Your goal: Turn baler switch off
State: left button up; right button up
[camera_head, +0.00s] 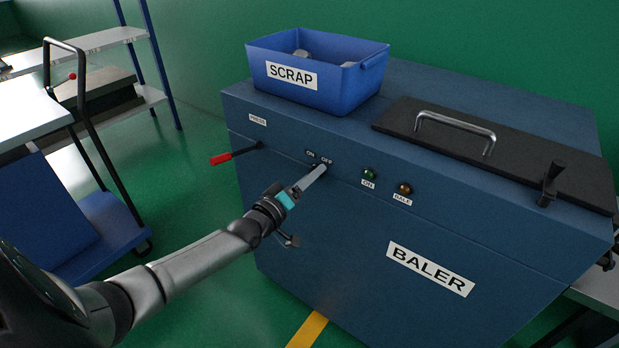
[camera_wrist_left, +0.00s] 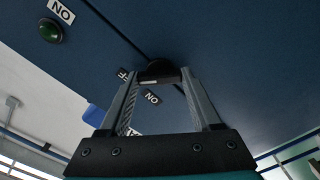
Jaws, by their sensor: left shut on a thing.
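The baler (camera_head: 500,250) is a dark blue cabinet with a white BALER label. Its switch sits on the front face under small ON and OFF labels (camera_head: 319,157); in the head view my fingers hide most of it. In the left wrist view the switch (camera_wrist_left: 158,70) is a dark rounded knob between the fingertips. My left gripper (camera_head: 321,169) reaches it from the lower left and is shut on it; it also shows in the left wrist view (camera_wrist_left: 160,82). Which label the knob points to cannot be told. My right gripper is not in view.
A green lamp (camera_head: 370,174) and an amber BALE lamp (camera_head: 405,188) lie right of the switch. A red-tipped PRESS lever (camera_head: 222,159) sticks out at left. A blue SCRAP bin (camera_head: 350,89) and a black handled lid (camera_head: 470,150) are on top. A cart (camera_head: 85,225) stands left.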

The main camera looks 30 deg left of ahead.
pick_arm(q)
jog(key=shift+n, duration=0.9)
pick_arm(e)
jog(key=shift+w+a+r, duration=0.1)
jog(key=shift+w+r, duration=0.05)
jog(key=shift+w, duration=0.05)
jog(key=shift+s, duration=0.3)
pick_arm(q)
jog(key=o, duration=1.2)
jog(key=shift+o, duration=0.8)
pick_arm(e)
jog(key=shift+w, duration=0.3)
pick_arm(q)
jog(key=shift+s, duration=0.1)
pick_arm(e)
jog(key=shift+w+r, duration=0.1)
pick_arm(q)
jog(key=s+p, duration=0.1)
jog(key=s, duration=0.4)
jog(key=s+a+p, duration=0.1)
jog(key=s+p, duration=0.1)
jog(key=s, duration=0.3)
jog(key=s+p, duration=0.1)
jog(key=s, duration=0.4)
jog(key=shift+a, duration=0.15)
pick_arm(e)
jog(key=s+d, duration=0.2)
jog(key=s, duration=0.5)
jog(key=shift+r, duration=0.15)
